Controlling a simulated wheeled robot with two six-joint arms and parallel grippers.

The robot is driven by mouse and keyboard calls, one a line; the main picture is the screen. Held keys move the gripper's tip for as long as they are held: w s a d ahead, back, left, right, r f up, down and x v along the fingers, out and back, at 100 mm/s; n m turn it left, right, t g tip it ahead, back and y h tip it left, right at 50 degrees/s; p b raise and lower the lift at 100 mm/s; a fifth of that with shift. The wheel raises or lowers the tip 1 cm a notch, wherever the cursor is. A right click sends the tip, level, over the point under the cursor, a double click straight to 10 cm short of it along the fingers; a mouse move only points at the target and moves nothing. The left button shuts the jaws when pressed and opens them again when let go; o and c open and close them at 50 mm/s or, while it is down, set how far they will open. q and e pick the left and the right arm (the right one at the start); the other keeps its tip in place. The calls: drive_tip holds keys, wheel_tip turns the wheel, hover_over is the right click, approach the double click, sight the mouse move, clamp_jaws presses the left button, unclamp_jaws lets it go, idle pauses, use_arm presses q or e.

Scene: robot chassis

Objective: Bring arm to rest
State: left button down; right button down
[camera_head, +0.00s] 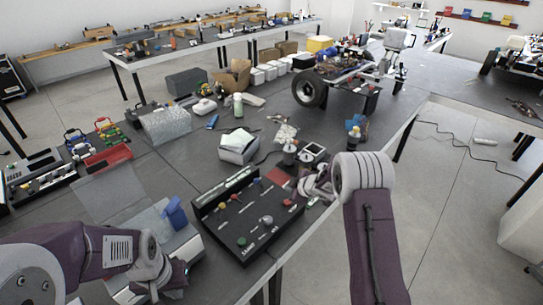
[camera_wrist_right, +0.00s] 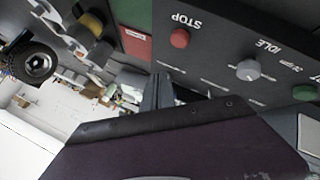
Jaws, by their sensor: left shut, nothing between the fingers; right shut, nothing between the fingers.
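My left arm comes in from the lower left in the head view, and its gripper (camera_head: 168,280) is low beside the left end of the black control panel (camera_head: 243,238). My right arm rises from the bottom right and bends back. Its gripper (camera_head: 314,188) is near the panel's right end, partly hidden by my arm. Both grippers are shut and empty. In the right wrist view, the gripper (camera_wrist_right: 162,92) is by the panel face, with a red STOP button (camera_wrist_right: 180,38), a grey IDLE knob (camera_wrist_right: 248,70) and a green button (camera_wrist_right: 304,93).
The grey table holds a white box (camera_head: 238,147), a green-white bottle (camera_head: 238,106), a clear plastic bin (camera_head: 166,125) and a red tray (camera_head: 107,158). A wheeled chassis (camera_head: 345,75) stands farther back. Open floor (camera_head: 450,200) lies right of the table edge.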

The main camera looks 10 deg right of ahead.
drive_tip(key=shift+a, duration=0.15)
drive_tip(key=s+a+r+m+t+h, duration=0.1)
drive_tip(key=s+r, duration=0.1)
drive_tip(key=r, duration=0.5)
drive_tip(key=s+a+r+m+t, duration=0.1)
drive_tip(key=s+r+m, duration=0.1)
drive_tip(key=r, duration=0.5)
drive_tip(key=s+f+m+g, duration=0.3)
drive_tip(key=s, duration=0.6)
drive_tip(key=s+d+f+m+g+h, duration=0.1)
drive_tip(key=s+f+m+g, duration=0.2)
drive_tip(key=s, duration=0.7)
drive_tip(key=s+f+m+g, duration=0.3)
drive_tip(key=s+m, duration=0.1)
drive_tip(key=s, duration=0.6)
drive_tip(key=shift+s+d+f+h, duration=0.25)
drive_tip(key=shift+h, duration=0.15)
